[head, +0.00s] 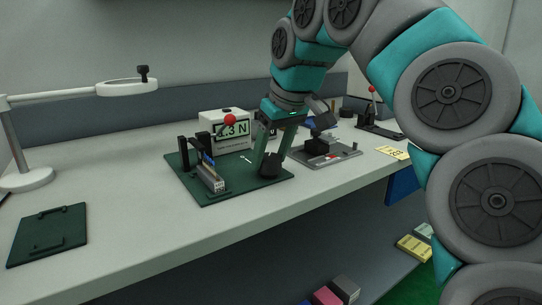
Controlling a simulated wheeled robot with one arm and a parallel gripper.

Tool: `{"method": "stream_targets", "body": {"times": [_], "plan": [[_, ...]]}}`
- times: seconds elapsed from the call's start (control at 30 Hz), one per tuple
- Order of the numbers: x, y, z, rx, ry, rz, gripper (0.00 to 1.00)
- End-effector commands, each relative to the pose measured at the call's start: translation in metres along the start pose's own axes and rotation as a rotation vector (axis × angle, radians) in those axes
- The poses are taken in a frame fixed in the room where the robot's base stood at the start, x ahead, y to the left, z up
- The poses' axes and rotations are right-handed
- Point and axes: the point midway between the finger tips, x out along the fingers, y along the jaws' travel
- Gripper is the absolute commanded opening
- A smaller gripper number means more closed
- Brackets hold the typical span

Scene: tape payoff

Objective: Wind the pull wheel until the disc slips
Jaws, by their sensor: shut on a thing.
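My gripper (271,155) reaches down over the right part of a dark green base plate (220,195). Its two teal fingers are shut on a dark round piece (271,169), which looks like the pull wheel. The fingers hide part of it. A white box with a display (236,129) stands at the back of the plate and reads ".3 N", its first digit partly covered by a red ball (230,120). A black upright stand (187,157) and a grey block (212,180) are on the plate's left part. I cannot make out the disc clearly.
A grey plate with a black fixture (325,154) lies right of the green plate. A lever with a red knob (373,89) stands farther right. A magnifier arm (126,88) and another green plate (48,233) are at left. The front bench is clear.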

Motion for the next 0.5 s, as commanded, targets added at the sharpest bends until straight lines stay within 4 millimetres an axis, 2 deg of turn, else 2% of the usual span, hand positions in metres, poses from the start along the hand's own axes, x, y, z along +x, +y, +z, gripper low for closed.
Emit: {"method": "stream_targets", "body": {"times": [0.3, 0.5], "plan": [[0.002, 0.0009, -0.0005, 0.245, 0.006, 0.107, 0.07], [0.0001, -0.0014, -0.0011, 0.323, 0.006, 0.136, 0.07]]}}
